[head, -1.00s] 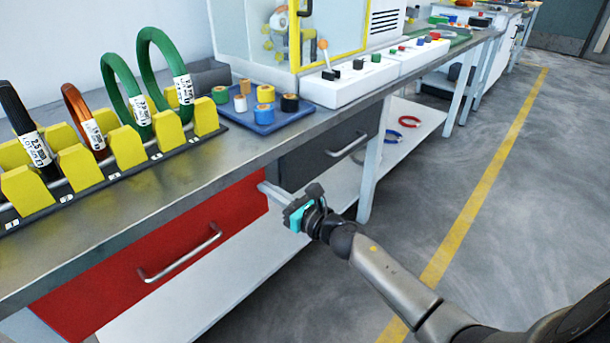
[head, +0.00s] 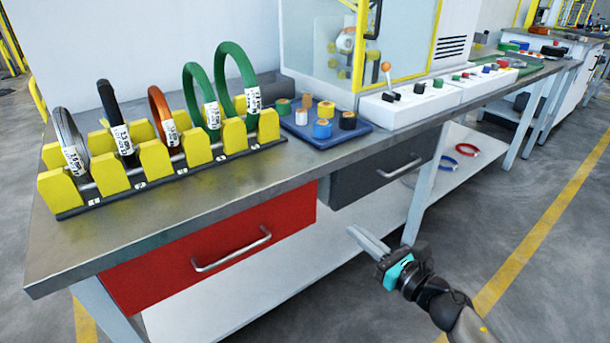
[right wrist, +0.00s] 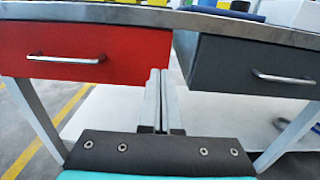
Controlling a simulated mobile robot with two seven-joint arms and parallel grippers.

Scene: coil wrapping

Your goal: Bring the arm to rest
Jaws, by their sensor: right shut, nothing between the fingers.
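My right gripper (head: 352,232) is in front of the bench, low and right of the red drawer (head: 210,250). Its two pale fingers are together with nothing between them, and they point toward the space under the bench. In the right wrist view the fingers (right wrist: 160,74) stand side by side, appearing in front of the gap between the red drawer and the grey drawer (right wrist: 255,66). Whether they touch the bench cannot be seen, but they look apart from it. The right arm comes in from the lower right. My left gripper is not in view.
The metal bench (head: 150,215) bears a yellow rack (head: 150,160) holding several labelled coils. A blue tray (head: 360,135) with tape rolls and a white control box (head: 410,105) stand beyond. A lower shelf (head: 290,290) runs under the drawers. The floor at right is open.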

